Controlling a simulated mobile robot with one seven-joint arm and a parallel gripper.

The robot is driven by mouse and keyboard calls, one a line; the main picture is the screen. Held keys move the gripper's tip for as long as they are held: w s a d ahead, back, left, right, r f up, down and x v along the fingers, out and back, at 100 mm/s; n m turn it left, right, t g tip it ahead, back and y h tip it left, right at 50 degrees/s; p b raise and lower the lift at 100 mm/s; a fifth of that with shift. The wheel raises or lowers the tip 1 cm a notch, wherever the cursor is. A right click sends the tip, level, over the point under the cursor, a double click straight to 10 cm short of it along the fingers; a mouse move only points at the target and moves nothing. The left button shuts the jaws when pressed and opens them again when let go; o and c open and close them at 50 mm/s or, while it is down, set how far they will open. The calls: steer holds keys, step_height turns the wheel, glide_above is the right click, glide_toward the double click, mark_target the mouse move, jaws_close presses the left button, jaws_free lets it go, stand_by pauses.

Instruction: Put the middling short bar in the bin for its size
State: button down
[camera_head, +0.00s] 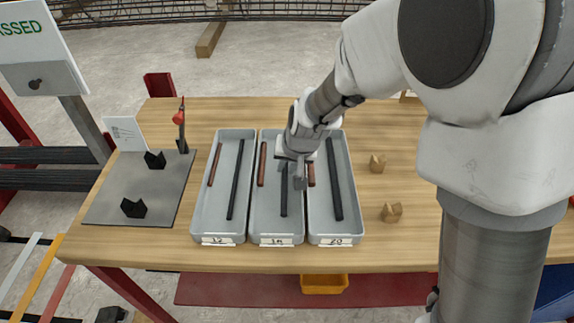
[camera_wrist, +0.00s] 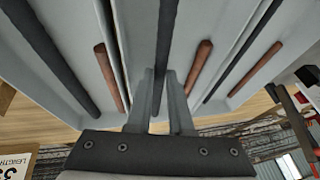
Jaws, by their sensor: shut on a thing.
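Three grey bins stand side by side on the table, labelled 12 (camera_head: 219,241), 16 (camera_head: 276,241) and 20 (camera_head: 335,241). My gripper (camera_head: 294,180) is over the middle bin, pointing down. It is shut on a dark bar (camera_head: 284,197), which runs lengthwise within the middle bin's outline. In the wrist view the dark bar (camera_wrist: 166,35) extends from between my fingers (camera_wrist: 163,105). I cannot tell whether it touches the bin floor. A rust-brown bar (camera_head: 262,163) lies in the same bin, left of the dark one. My gripper hides part of the bin's far end.
Bin 12 holds a rusty bar (camera_head: 214,165) and a dark bar (camera_head: 236,180). Bin 20 holds a rusty bar (camera_head: 311,175) and a dark bar (camera_head: 334,180). A grey mat (camera_head: 115,205) with black supports lies left. Wooden blocks (camera_head: 391,212) stand right.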

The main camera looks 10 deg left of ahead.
steer(key=shift+f+b, duration=0.35)
steer(key=shift+f, duration=0.15)
steer(key=c, duration=0.8)
jaws_free()
steer(key=p+v, duration=0.4)
steer(key=v, duration=0.8)
steer(key=s+d+r+m+t+h, duration=0.1)
steer(key=s+d+r, duration=0.2)
steer(key=d+r, duration=0.3)
steer(key=s+d+r, duration=0.2)
steer(key=d+r, duration=0.1)
steer(key=d, duration=0.5)
steer(key=s+d, duration=0.3)
steer(key=s+d+r+h, duration=0.1)
steer(key=s+d, duration=0.2)
steer(key=s, duration=0.1)
steer(key=s+d+r+m+h, duration=0.1)
steer(key=s+d, duration=0.2)
steer(key=shift+s+d+r+t, duration=0.15)
steer(key=shift+s+d+t, duration=0.1)
steer(key=shift+d+t, duration=0.15)
